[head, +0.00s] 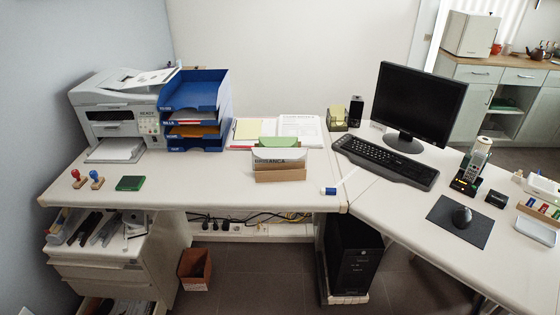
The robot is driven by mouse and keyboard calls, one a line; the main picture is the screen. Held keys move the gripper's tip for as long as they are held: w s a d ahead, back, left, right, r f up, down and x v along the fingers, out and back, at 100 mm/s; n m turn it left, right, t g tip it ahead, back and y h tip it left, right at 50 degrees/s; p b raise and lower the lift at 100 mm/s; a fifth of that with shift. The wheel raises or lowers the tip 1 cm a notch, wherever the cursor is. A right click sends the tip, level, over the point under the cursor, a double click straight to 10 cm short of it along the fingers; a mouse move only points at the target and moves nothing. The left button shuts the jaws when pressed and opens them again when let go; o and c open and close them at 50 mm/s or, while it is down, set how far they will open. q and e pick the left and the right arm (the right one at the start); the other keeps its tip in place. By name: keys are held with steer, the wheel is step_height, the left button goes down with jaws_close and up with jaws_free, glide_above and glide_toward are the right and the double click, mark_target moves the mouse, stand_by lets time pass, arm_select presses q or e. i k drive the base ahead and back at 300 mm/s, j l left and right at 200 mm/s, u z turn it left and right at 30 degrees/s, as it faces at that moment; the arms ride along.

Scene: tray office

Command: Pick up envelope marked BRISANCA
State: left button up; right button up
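A pale envelope (268,155) stands in a small brown cardboard holder (281,176) near the front of the left desk. Dark lettering at the holder's upper edge ends in "ANCA"; the rest is too small to read surely. The lower part of the envelope is hidden by the holder's front. A green piece (279,142) shows behind it. Neither of my grippers is in view.
Blue stacked trays (198,92) and a white printer (117,110) stand left of the holder. Papers (300,128) lie behind it. A blue-and-white eraser (328,191) and keyboard (386,162) lie to its right.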

mark_target(259, 155)
steer(key=i+l, duration=0.2)
steer(key=i, duration=0.25)
steer(key=i+l, duration=0.2)
steer(key=i, duration=0.25)
